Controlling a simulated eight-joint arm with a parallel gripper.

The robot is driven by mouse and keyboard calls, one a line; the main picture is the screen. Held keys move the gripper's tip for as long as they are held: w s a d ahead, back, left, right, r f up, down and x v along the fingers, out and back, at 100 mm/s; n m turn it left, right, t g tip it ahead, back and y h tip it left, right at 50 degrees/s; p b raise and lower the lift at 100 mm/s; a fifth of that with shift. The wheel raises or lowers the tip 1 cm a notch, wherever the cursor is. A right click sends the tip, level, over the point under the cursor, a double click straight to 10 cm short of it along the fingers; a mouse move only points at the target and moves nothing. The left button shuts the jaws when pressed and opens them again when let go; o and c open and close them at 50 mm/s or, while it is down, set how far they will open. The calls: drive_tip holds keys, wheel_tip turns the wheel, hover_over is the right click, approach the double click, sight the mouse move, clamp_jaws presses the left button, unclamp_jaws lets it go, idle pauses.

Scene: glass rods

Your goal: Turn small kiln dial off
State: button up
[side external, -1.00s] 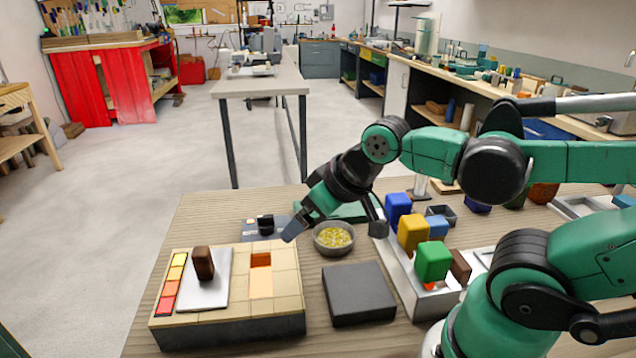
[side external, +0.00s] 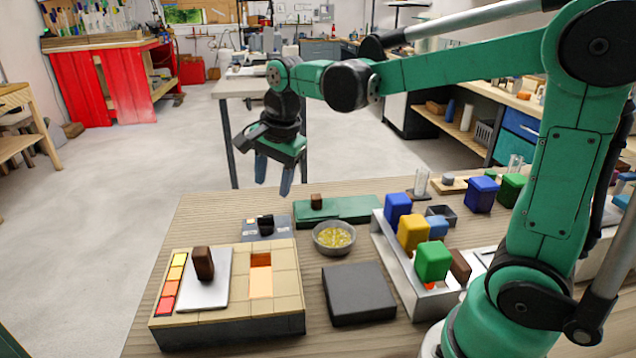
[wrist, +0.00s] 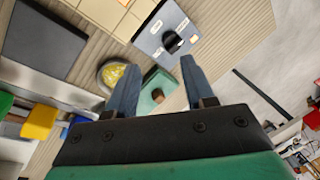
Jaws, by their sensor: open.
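The small kiln dial is a black knob (side external: 266,224) on a blue-grey control plate (side external: 280,235) behind the tan tiled kiln block. The dial also shows in the wrist view (wrist: 174,42), on its plate at the upper middle. Its exact pointer setting is too small to tell. My gripper (side external: 273,188) is open and empty, with its blue-grey fingers pointing down. It hangs in the air above and behind the dial plate. In the wrist view the open fingers (wrist: 158,75) show with the dial beyond their tips.
The kiln block (side external: 275,318) has an orange glowing opening, a grey lid with a brown handle (side external: 203,263) and a heat-colour strip (side external: 172,283). A bowl of yellow bits (side external: 334,238), a green box (side external: 350,209) and a dark slab (side external: 358,293) stand nearby. A tray of coloured blocks (side external: 408,276) is at right.

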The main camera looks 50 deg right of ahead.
sight(265, 216)
drive_tip(key=w+f+m+g, duration=0.1)
drive_tip(key=m, duration=0.2)
drive_tip(key=w+d+f+m, duration=0.1)
drive_tip(key=w+m, duration=0.1)
drive_tip(key=m, duration=0.1)
drive_tip(key=w+d+f+m+g, duration=0.1)
drive_tip(key=w+f+m, duration=0.1)
drive_tip(key=m, duration=0.1)
drive_tip(key=shift+w+d+m+g, duration=0.15)
drive_tip(key=shift+d+m+g, duration=0.05)
drive_tip(key=shift+m+g, duration=0.1)
drive_tip(key=shift+w+d+f+m, duration=0.15)
drive_tip(key=shift+f+m, duration=0.1)
drive_tip(key=shift+m, duration=0.15)
drive_tip(key=shift+f, duration=2.9)
clamp_jaws()
